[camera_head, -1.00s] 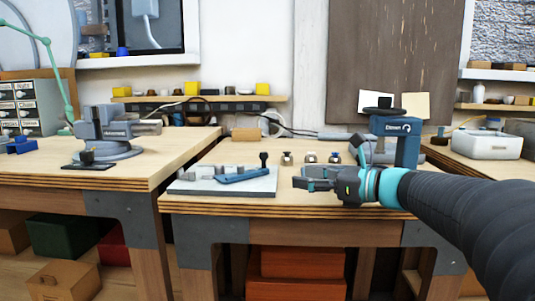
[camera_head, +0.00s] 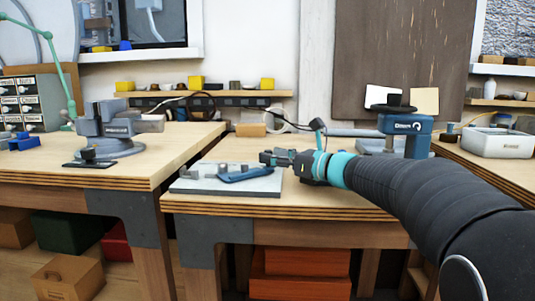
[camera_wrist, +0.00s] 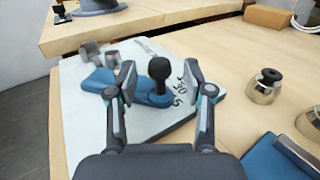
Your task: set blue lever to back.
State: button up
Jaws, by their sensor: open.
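The blue lever (camera_head: 246,174) lies on a light grey plate (camera_head: 225,189) on the middle bench. In the wrist view the blue lever (camera_wrist: 101,82) runs left to right, and its upright black knob (camera_wrist: 159,68) is at its right end. My gripper (camera_head: 266,157) is over the right part of the plate. In the wrist view my gripper (camera_wrist: 161,84) is open, with one finger on each side of the knob. I cannot tell whether either finger touches it. In the head view the gripper hides the knob.
Grey blocks (camera_wrist: 92,52) stand on the plate behind the lever. Metal fittings (camera_wrist: 264,86) stand on the bench to the right. A blue clamp-like stand (camera_head: 405,135) is at the bench's back right. A tan block (camera_head: 251,130) sits at the back.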

jog(key=shift+x, duration=1.15)
grip_shut()
